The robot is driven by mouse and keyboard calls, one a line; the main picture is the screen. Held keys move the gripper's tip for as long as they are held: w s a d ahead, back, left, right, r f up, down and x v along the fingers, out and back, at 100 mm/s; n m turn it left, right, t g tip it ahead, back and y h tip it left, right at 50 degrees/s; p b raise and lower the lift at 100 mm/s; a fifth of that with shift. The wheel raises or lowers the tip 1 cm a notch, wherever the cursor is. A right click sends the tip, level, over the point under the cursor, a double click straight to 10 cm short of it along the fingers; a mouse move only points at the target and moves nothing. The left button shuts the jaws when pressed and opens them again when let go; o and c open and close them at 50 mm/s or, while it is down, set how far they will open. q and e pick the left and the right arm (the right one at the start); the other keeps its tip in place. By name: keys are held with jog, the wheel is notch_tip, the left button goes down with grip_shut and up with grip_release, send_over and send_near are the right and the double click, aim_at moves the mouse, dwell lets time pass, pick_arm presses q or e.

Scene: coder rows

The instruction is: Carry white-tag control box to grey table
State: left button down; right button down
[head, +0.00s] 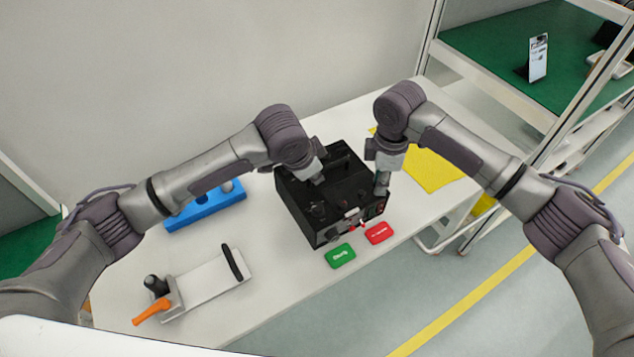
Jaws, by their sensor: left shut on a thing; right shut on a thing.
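The black control box (315,211) is on or just above a pale table (283,286), in the middle of the head view. A small white tag (352,213) shows on its front side, near some red parts. My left gripper (316,176) is shut on the box at its upper left part, with its fingertips partly hidden. My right gripper (382,184) is shut on the box at its right side. I cannot tell whether the box touches the table top.
A green tag (340,256) and a red tag (379,233) lie before the box. A blue block (205,207) and a clamp fixture with an orange handle (152,312) lie left. A yellow sheet (432,170) lies right. A green-topped shelf (490,45) stands at the upper right.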

aim_at(313, 185)
pick_arm(q)
jog(key=shift+f, duration=0.15)
pick_arm(e)
jog(key=shift+w+d+f, duration=0.15)
